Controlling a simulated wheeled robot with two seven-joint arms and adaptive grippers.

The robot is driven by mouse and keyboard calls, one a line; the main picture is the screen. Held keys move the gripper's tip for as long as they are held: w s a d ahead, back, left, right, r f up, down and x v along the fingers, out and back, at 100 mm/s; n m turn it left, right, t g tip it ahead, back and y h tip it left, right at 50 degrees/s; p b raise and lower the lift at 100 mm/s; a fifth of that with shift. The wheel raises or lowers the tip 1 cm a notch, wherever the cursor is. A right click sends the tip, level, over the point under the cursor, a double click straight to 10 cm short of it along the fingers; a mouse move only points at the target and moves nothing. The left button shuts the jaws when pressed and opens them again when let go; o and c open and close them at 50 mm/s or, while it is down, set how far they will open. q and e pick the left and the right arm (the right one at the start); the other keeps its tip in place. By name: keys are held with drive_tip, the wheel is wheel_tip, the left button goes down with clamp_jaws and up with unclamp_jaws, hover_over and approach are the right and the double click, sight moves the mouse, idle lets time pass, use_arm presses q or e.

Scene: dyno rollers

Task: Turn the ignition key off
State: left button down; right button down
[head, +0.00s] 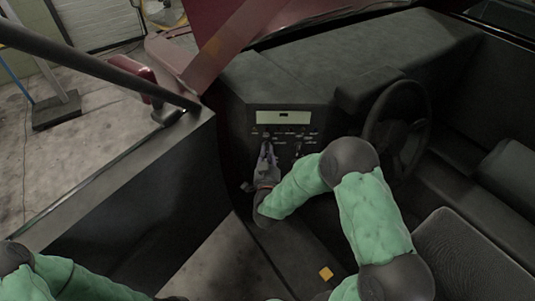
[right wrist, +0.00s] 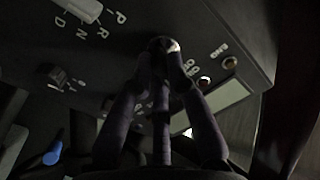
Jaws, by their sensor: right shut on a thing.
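The ignition key (right wrist: 163,45) is at a round switch on the dark dash panel, in the right wrist view. It is small and dark, with a light glint, and mostly hidden between the fingers. My right gripper (right wrist: 162,66) is shut on it, with the fingertips close to the panel. I cannot read the key's angle. Small white lettering stands beside the switch. In the head view my right gripper (head: 267,147) reaches the panel below the pale display strip. My left gripper is out of view; only part of my green left arm shows at the bottom left.
The control panel (head: 284,133) carries several small knobs and lights. A gear selector (right wrist: 84,10) marked P, R, N, D is near the fingers. The steering wheel (head: 397,125) stands to the right of my right arm. An open door (head: 135,195) is at the left.

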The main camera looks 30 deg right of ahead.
drive_tip(key=shift+n, duration=2)
drive_tip(key=c, duration=1.2)
unclamp_jaws()
drive_tip(key=v, duration=1.2)
drive_tip(key=shift+f, duration=0.1)
